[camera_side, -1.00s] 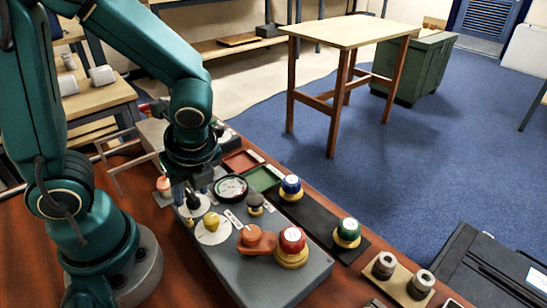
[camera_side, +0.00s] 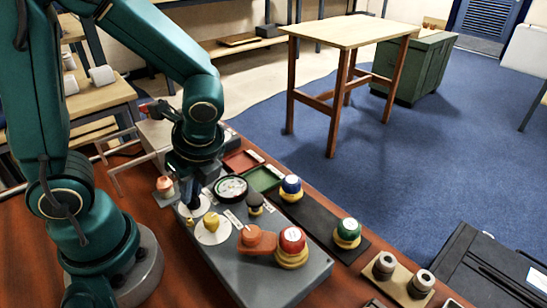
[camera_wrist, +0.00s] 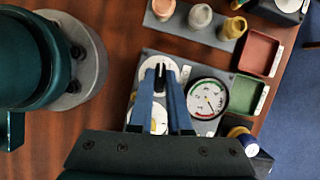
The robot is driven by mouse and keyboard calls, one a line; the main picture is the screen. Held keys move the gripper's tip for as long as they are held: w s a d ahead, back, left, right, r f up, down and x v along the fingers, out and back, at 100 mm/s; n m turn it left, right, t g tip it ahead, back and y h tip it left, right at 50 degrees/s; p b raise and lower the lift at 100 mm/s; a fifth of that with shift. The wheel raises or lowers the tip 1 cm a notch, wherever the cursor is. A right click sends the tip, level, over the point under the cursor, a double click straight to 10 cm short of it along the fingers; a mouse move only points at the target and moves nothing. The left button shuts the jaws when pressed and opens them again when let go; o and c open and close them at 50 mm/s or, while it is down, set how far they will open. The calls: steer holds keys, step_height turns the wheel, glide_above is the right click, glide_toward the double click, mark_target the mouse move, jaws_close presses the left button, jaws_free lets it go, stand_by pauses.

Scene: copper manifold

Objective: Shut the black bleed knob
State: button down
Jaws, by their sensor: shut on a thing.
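The black bleed knob (camera_wrist: 160,69) shows as a small dark piece between my fingertips in the wrist view. It stands over a white dial disc (camera_wrist: 172,63) on the grey manifold block (camera_side: 285,283). My gripper (camera_wrist: 160,76) points down and is shut on this knob. In the side view my gripper (camera_side: 191,200) is at the far left part of the block, and its fingers hide most of the knob. The knob's pointing direction cannot be made out.
Close by are a yellow knob (camera_side: 212,220) on a white disc, a round gauge (camera_side: 231,187) and another dark knob (camera_side: 255,200). Red (camera_side: 240,161) and green (camera_side: 264,178) trays lie behind.

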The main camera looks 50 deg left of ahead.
steer(key=n+g, duration=0.1)
steer(key=n, duration=0.3)
steer(key=shift+w+n+g+h, duration=0.15)
steer(key=shift+n+g+h, duration=0.15)
steer(key=shift+g+h, duration=0.1)
steer(key=n+h, duration=0.1)
steer(key=n, duration=0.2)
steer(key=shift+a+n+g, duration=0.1)
steer(key=shift+n+g, duration=0.3)
steer(key=n, duration=0.2)
steer(key=n+h, duration=0.1)
steer(key=n, duration=0.1)
steer(key=shift+w+a+g+h, duration=0.1)
steer(key=shift+g+h, duration=0.2)
steer(key=shift+g, duration=0.1)
steer(key=shift+a+n+h, duration=0.1)
steer(key=shift+n+h, duration=0.5)
steer(key=shift+n, duration=1.1)
steer(key=c, duration=0.9)
jaws_free()
steer(key=shift+o, duration=0.2)
